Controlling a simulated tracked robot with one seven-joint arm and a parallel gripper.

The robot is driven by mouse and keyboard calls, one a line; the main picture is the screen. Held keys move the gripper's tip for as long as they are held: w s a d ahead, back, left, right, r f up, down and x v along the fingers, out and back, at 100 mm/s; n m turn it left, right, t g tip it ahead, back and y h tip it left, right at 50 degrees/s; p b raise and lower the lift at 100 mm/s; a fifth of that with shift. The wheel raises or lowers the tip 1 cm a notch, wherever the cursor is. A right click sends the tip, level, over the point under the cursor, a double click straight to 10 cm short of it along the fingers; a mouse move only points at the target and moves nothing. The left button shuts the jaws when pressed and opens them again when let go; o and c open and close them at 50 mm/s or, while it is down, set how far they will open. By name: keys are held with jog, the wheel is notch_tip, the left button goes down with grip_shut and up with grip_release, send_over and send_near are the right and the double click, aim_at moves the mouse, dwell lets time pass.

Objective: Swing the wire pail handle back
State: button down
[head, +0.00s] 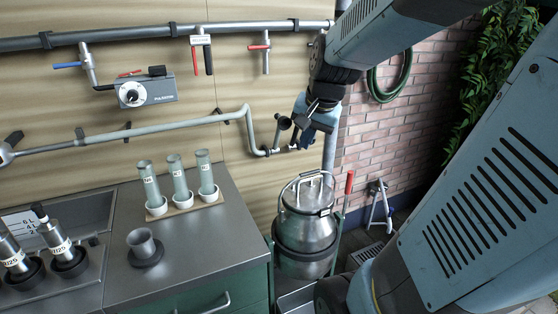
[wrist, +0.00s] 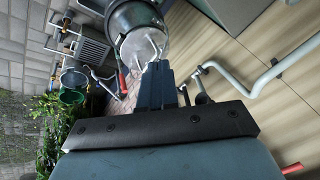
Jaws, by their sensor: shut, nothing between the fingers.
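A round steel pail (head: 305,228) with a lid stands right of the steel counter in the head view. A thin pale wire handle (head: 318,177) stands up over its lid. In the wrist view the pail (wrist: 128,18) is at the top, with the wire handle (wrist: 147,42) near my fingertips in the picture. My gripper (head: 304,140) is above the pail in the head view, near the wall pipe's end. In the wrist view its fingers (wrist: 156,68) are together and empty. I cannot tell whether they touch the handle; a gap shows in the head view.
A grey wall pipe (head: 180,124) bends down close to my gripper. The counter (head: 215,235) holds a rack of grey tubes (head: 179,180) and a grey cup (head: 145,245). A red-gripped lever (head: 349,183) stands just right of the pail. A green hose (head: 372,85) hangs on the brick wall.

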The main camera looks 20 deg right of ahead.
jog(key=w+d+f+m+g, duration=0.1)
jog(key=w+d+f+m, duration=0.7)
jog(key=d+f, duration=0.3)
jog(key=shift+w+d+m, duration=0.2)
jog(key=shift+d+m, duration=0.6)
jog(key=shift+d, duration=0.05)
jog(key=w+f, duration=0.7)
jog(key=f, duration=0.3)
jog(key=shift+a, duration=0.2)
jog(key=shift+f, duration=0.1)
